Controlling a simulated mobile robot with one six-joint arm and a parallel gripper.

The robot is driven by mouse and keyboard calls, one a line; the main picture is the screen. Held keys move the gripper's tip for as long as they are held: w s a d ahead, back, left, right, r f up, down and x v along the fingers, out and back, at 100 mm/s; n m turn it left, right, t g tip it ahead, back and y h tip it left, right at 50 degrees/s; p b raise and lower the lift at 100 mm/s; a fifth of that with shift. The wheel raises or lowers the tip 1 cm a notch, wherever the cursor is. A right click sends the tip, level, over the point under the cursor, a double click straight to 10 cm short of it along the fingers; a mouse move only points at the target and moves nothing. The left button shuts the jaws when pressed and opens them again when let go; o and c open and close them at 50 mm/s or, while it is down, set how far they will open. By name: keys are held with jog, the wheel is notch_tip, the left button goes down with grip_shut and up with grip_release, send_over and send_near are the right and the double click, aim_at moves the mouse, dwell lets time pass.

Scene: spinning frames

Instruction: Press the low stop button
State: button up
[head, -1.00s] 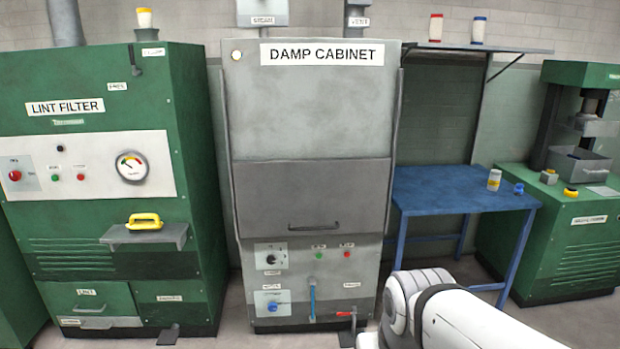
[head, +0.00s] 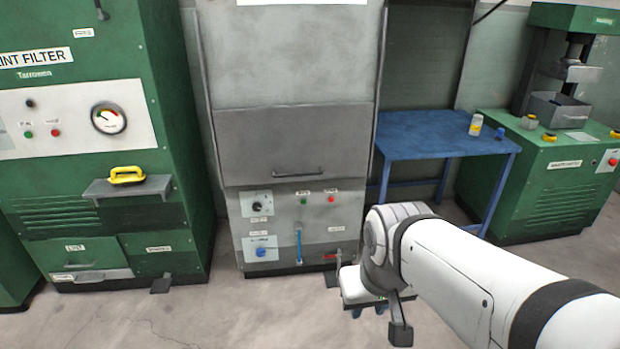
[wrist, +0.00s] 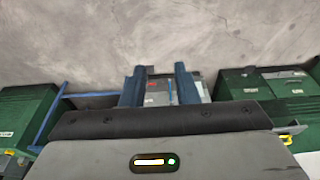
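The grey cabinet (head: 291,85) has a lower panel with a small red button (head: 331,199) and a green button (head: 303,201) beside it, each under a label too small to read. In the head view my gripper is mostly hidden behind my arm, low and right of the panel.
The green lint filter machine (head: 70,210) on the left also has a red button (head: 55,133), and its tray shelf (head: 150,188) sticks out. A blue table (head: 420,146) and a green press (head: 545,190) stand right. Bare floor (head: 200,315) lies in front.

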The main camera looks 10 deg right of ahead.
grip_shut()
dwell(1.4)
